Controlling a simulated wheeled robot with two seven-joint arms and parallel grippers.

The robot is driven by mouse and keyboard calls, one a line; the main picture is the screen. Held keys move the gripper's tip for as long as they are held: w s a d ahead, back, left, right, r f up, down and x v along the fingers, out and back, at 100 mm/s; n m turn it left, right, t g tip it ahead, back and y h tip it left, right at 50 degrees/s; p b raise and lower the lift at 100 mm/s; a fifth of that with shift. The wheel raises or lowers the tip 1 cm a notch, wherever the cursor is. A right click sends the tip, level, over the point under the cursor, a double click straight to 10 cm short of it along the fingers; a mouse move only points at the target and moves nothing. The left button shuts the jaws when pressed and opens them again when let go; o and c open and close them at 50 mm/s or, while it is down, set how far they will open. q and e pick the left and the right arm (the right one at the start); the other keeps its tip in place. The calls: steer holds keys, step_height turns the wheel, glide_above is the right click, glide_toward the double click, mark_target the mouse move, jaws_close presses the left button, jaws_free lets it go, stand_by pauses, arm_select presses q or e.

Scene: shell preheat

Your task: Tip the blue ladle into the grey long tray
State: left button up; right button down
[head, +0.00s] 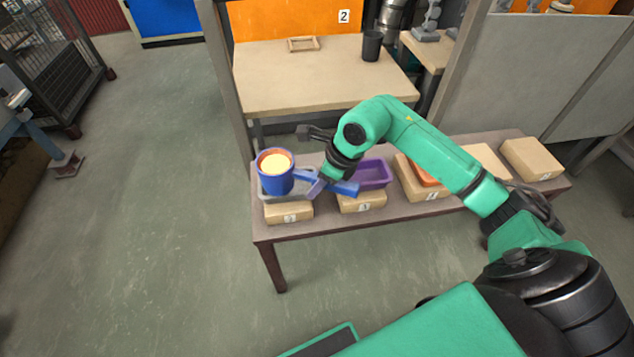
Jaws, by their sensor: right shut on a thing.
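The blue ladle (275,181) has a deep cup with a pale orange-cream fill at its top and a straight blue handle running right. My right gripper (325,184) is shut on the handle. The cup looks upright and appears over the grey long tray (304,187), whose rim shows behind and beside it. The tray rests on a tan block at the left end of the low bench. The ladle hides much of the tray, and I cannot tell the height between them. My left gripper is not in view.
A purple tray (374,174) sits on the block right of the grey tray. An orange tray (425,172) is further right, partly behind my right arm. The brown bench (340,220) also bears a tan block (531,158). A worktable (320,85) with a dark cup (372,46) stands behind.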

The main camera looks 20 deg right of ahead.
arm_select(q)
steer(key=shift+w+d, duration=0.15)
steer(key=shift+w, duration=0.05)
arm_select(e)
steer(key=g+y, duration=0.1)
steer(key=s+a+f+m+g+y, duration=0.1)
steer(key=y, duration=0.1)
steer(key=shift+g, duration=0.3)
stand_by(0.7)
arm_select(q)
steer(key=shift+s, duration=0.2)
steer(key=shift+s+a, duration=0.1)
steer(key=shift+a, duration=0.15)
arm_select(e)
steer(key=shift+g+y, duration=0.3)
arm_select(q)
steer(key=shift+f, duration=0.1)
